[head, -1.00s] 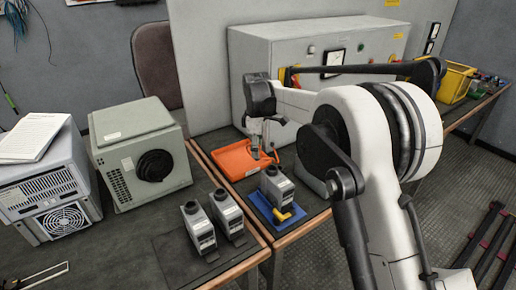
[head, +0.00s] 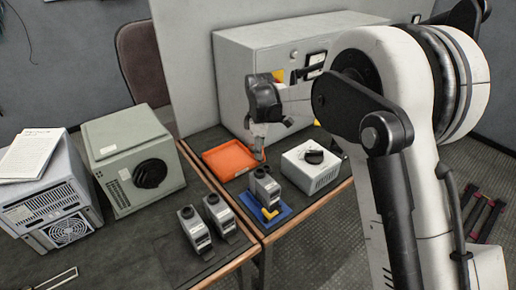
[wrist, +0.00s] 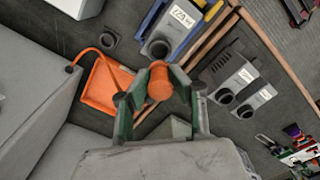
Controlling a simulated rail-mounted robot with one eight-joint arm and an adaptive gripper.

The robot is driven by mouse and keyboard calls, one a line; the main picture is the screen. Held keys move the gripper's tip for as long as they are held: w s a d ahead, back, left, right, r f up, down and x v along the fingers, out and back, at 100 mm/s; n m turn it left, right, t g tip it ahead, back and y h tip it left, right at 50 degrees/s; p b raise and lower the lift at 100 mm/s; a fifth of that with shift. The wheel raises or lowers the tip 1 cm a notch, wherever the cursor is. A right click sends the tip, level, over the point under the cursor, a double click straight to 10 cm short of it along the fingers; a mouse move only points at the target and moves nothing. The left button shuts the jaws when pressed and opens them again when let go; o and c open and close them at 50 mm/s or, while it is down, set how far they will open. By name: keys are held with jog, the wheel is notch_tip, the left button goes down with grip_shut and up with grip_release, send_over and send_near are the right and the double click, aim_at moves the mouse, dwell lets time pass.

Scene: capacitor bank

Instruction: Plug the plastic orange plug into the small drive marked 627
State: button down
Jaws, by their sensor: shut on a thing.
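My gripper (head: 258,150) is over the right edge of the orange tray (head: 229,173). In the wrist view its green fingers (wrist: 158,88) are shut on the orange plug (wrist: 158,80). In the head view the plug is too small to make out. Two small grey drives (head: 194,229) (head: 219,214) stand side by side on the left table. A third drive (head: 266,186) stands on a blue base with a yellow part on the right table. The pair (wrist: 222,72) (wrist: 247,98) carries white labels in the wrist view; I cannot read their numbers with certainty.
A white box with a black knob (head: 325,176) stands right of the tray. A large grey cabinet (head: 240,75) is behind. A green-grey box (head: 120,175) and a fan-cooled unit (head: 50,205) stand on the left. A narrow gap separates the tables.

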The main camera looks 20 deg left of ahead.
jog(key=shift+f+b, duration=0.75)
jog(key=shift+f, duration=1.6)
jog(key=shift+f+b, duration=1.15)
jog(key=shift+f, duration=0.15)
jog(key=c, duration=1.5)
grip_release()
jog(key=shift+o, duration=0.2)
notch_tip(320, 180, up, 12)
jog(key=shift+r, duration=0.1)
